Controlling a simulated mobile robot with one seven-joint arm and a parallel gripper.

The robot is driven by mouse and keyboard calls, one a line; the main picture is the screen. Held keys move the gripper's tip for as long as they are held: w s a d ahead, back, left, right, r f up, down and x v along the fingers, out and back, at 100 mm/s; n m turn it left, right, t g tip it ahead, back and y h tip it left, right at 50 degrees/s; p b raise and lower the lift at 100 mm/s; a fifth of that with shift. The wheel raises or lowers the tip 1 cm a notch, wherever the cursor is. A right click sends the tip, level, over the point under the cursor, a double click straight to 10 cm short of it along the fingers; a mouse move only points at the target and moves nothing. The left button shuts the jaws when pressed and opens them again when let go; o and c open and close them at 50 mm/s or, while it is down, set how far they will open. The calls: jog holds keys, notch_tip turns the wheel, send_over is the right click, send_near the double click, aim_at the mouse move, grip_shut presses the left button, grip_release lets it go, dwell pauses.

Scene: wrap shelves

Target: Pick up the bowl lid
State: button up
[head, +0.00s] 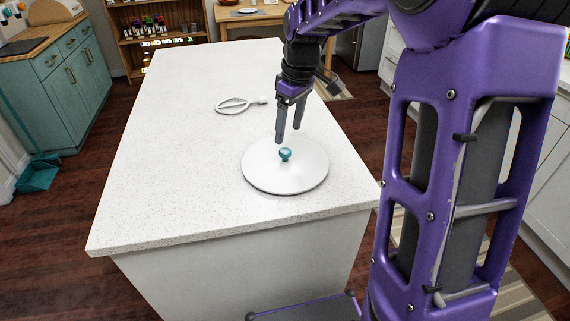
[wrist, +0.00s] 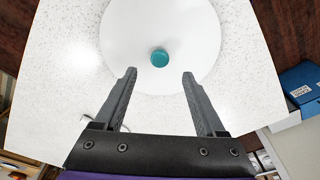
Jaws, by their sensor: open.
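The bowl lid (head: 262,181) is a round white disc with a small teal knob (head: 285,154) at its centre. It lies on the white speckled counter, near the counter's front right corner. In the wrist view the lid (wrist: 190,28) fills the upper middle, and its knob (wrist: 159,58) shows just beyond the fingertips. My gripper (head: 288,138) points down above the lid, close to the knob, and is open and empty. In the wrist view my gripper's two fingers (wrist: 159,74) stand apart, with the knob lined up between them but farther out.
The left part of the counter is clear. Teal cabinets (head: 70,95) stand at the left, and a wooden shelf (head: 125,40) with small items is at the back.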

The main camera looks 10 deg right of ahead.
aim_at(285, 151)
jog(key=f, duration=0.4)
jog(key=f+b, duration=0.1)
jog(key=f, duration=0.1)
jog(key=shift+w+a+f, duration=0.2)
jog(key=shift+w+a, duration=0.1)
jog(key=shift+w, duration=0.05)
grip_shut()
